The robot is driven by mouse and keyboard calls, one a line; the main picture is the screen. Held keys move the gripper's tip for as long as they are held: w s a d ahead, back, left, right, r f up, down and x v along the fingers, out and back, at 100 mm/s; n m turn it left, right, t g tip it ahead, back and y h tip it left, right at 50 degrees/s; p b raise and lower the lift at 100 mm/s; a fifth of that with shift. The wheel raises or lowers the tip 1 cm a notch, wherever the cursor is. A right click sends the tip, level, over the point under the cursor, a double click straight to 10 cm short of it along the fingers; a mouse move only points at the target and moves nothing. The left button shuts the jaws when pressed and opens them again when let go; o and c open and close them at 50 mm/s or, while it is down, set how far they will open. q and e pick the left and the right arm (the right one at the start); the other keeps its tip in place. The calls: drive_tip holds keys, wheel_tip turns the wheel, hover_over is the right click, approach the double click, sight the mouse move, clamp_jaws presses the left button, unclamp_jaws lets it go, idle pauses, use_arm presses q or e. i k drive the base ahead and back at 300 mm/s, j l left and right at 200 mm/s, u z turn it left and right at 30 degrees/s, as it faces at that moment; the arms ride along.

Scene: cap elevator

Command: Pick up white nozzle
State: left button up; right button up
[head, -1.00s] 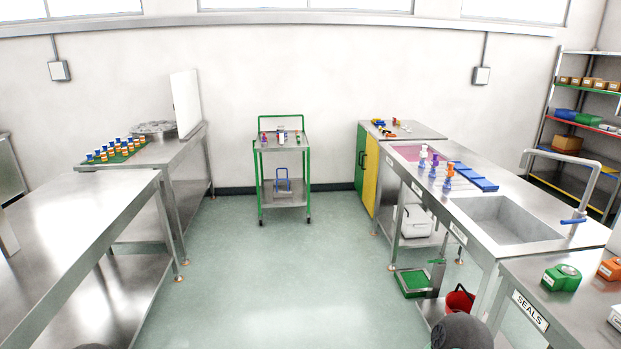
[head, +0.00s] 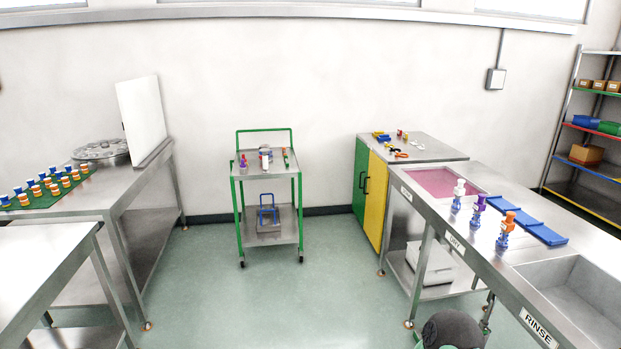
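A white nozzle (head: 459,187) stands upright on a blue base on the right steel counter (head: 408,190), beside the pink basin. A purple nozzle (head: 478,204) and an orange nozzle (head: 507,222) stand on similar blue bases in a row with it, nearer to me. Neither of my grippers is in view. A dark rounded part, probably of my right arm, shows at the bottom edge.
A green-framed trolley (head: 238,205) with small items stands by the back wall. Blue trays (head: 527,220) lie behind the nozzles, and a sink (head: 575,290) is nearer. The left table (head: 125,187) holds a green rack of capped pieces. The middle floor (head: 270,300) is clear.

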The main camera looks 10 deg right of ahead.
sight(459, 191)
drive_tip(key=i+z, duration=0.2)
drive_tip(key=i, duration=0.45)
drive_tip(key=i+z, duration=0.15)
drive_tip(key=i, duration=0.55)
drive_tip(key=i+j+z, duration=0.2)
drive_tip(key=i, duration=0.45)
